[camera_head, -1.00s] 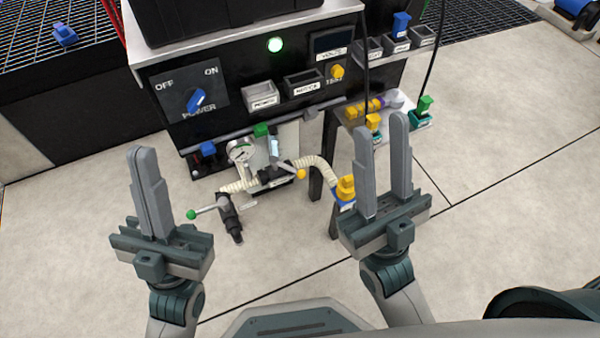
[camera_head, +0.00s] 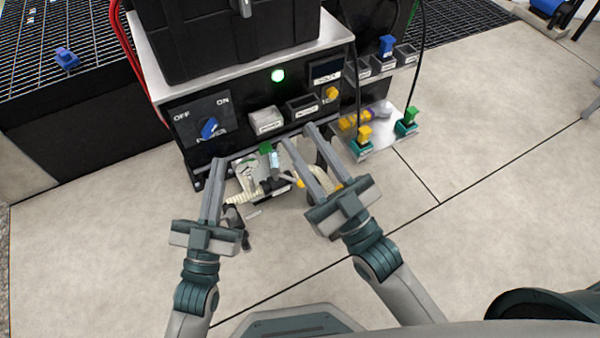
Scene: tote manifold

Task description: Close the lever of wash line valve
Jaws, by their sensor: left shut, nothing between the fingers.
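A small pipe manifold (camera_head: 245,198) with cream hoses and dark valve bodies sits low at the front of the black cabinet. A lever with a yellow knob (camera_head: 299,183) shows just left of my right gripper. I cannot read which valve is the wash line. My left gripper (camera_head: 220,162) is shut and empty, its fingers over the manifold's left side. My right gripper (camera_head: 298,134) is open and empty over its right side, hiding part of the hose.
The black cabinet (camera_head: 192,150) has a power knob (camera_head: 209,128), a lit green lamp (camera_head: 278,76) and small bins. A side shelf (camera_head: 375,150) at the right holds yellow and green connectors. A black case (camera_head: 230,45) stands on top. The floor in front is clear.

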